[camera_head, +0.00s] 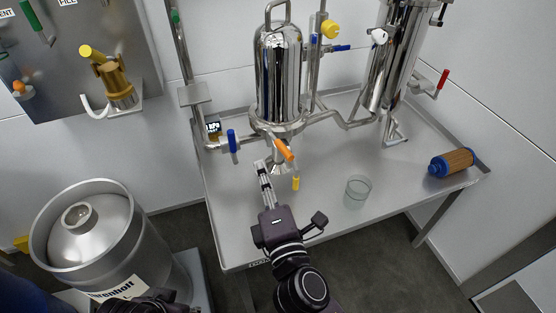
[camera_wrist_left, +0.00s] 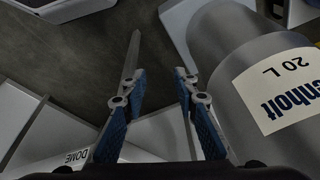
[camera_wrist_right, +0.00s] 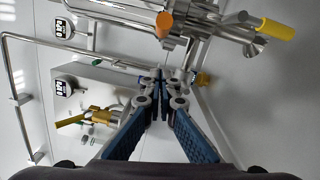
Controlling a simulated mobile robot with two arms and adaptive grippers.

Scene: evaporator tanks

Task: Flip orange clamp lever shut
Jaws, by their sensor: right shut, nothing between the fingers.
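The orange clamp lever (camera_head: 284,150) sits under the tall steel vessel (camera_head: 278,75), above the steel table, slanting down to the right. In the right wrist view an orange part (camera_wrist_right: 164,22), apparently the same lever, shows near the top edge, beyond my fingertips. My right gripper (camera_head: 262,170) is shut and empty, just left of and below the lever, with a small gap in the picture. The right wrist view shows its fingertips together (camera_wrist_right: 160,76). My left gripper (camera_wrist_left: 160,70) is open and empty beside the labelled steel keg (camera_wrist_left: 230,60).
A yellow handle (camera_head: 296,183) hangs just below the lever, and a blue valve handle (camera_head: 232,141) is to its left. The table's front is mostly clear.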

